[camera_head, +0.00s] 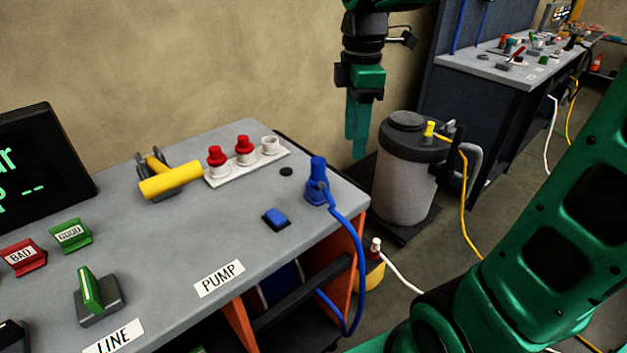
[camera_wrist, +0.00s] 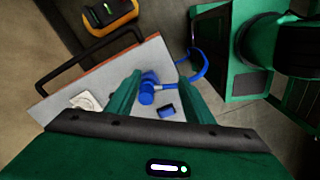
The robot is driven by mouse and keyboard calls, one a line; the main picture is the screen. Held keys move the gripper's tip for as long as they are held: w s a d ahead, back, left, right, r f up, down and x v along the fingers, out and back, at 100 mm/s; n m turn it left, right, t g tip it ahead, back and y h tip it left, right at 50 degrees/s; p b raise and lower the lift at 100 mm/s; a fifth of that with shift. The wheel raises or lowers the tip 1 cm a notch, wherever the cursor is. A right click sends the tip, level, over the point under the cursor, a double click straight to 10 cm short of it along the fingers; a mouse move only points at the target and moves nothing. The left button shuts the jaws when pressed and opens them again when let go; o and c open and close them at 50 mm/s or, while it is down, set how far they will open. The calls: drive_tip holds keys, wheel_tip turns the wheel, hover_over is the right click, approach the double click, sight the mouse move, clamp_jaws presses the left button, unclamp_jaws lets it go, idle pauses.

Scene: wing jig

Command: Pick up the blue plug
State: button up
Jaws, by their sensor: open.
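The blue plug (camera_head: 317,182) stands upright near the right edge of the grey bench top, with a blue cable (camera_head: 359,262) running from it over the edge. In the wrist view the blue plug (camera_wrist: 147,90) shows between the fingers, with its cable leading right. My gripper (camera_head: 357,152) hangs fingers down, higher than the plug and to its right in the head view. In the wrist view my gripper (camera_wrist: 159,76) is open and empty, its two green fingers apart. A small blue block (camera_head: 276,219) sits on the bench beside the plug.
A white strip with red knobs (camera_head: 245,152) and a yellow handle (camera_head: 171,180) stand behind on the bench (camera_head: 182,258). A grey tank (camera_head: 407,185) with a yellow plug stands right of the bench. A dark rail (camera_wrist: 80,67) borders the bench in the wrist view.

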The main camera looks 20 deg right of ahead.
sight(318, 160)
drive_tip(key=w+a+n, duration=0.1)
drive_tip(key=w+a+r+n, duration=0.1)
drive_tip(key=a+n, duration=0.1)
drive_tip(key=w+a+r+n, duration=0.1)
drive_tip(key=a+n, duration=0.1)
drive_tip(key=shift+w, duration=0.25)
drive_tip(key=shift+w+a+f+n, duration=0.1)
drive_tip(key=shift+a+n, duration=0.1)
drive_tip(key=shift+n, duration=0.2)
drive_tip(key=f, duration=1)
drive_tip(key=shift+w+a+f, duration=0.2)
drive_tip(key=shift+a+f, duration=0.05)
drive_tip(key=shift+a, duration=0.05)
drive_tip(key=c, duration=1.1)
